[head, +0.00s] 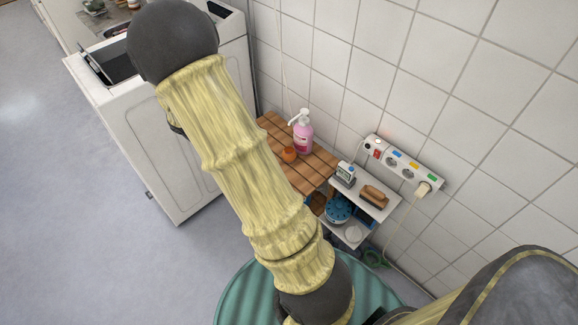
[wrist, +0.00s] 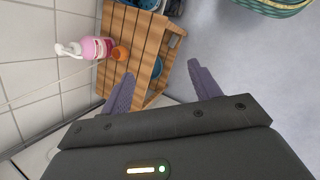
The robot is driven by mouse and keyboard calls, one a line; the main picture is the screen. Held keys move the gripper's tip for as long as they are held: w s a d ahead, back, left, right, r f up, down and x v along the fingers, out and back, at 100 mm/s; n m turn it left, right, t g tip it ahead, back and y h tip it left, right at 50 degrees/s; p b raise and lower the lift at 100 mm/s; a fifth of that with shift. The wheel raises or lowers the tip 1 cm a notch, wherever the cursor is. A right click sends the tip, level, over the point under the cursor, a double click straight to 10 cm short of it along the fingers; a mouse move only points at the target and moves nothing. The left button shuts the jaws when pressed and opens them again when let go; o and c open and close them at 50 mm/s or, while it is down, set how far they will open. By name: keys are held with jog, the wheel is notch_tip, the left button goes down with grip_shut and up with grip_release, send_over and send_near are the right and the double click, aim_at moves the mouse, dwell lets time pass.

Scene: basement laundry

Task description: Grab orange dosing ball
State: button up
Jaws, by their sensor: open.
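The orange dosing ball (head: 289,154) sits on a slatted wooden stand (head: 314,172), just in front of a pink pump bottle (head: 303,136). In the wrist view the orange dosing ball (wrist: 119,53) is on the stand's slats, close beside the pink bottle (wrist: 95,48). My gripper (wrist: 162,84) is open, with its two purple fingers spread wide and nothing between them. The ball lies beyond the left fingertip, apart from it. In the head view my arm hides the gripper.
A white washing machine (head: 160,130) stands left of the wooden stand. A white shelf (head: 372,200) to the right holds a brush (head: 374,196) and a small device (head: 346,172). A power strip (head: 404,163) is on the tiled wall. A green striped round thing (head: 240,294) is in front.

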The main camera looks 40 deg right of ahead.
aim_at(284, 156)
jog(key=w+d+f+n+h+b, duration=0.3)
jog(key=w+d+f+h+b, duration=0.1)
jog(key=f, duration=0.6)
jog(key=w+d+f+n+h+b, duration=0.3)
jog(key=w+f+b, duration=0.4)
jog(key=f, duration=0.3)
jog(key=shift+d+n+h+b, duration=0.3)
jog(key=shift+d+h+b, duration=0.3)
jog(key=shift+d, duration=0.45)
jog(key=shift+f, duration=0.15)
jog(key=b+x, duration=0.4)
jog(key=x, duration=0.7)
jog(key=shift+d+f, duration=0.15)
jog(key=shift+d, duration=0.45)
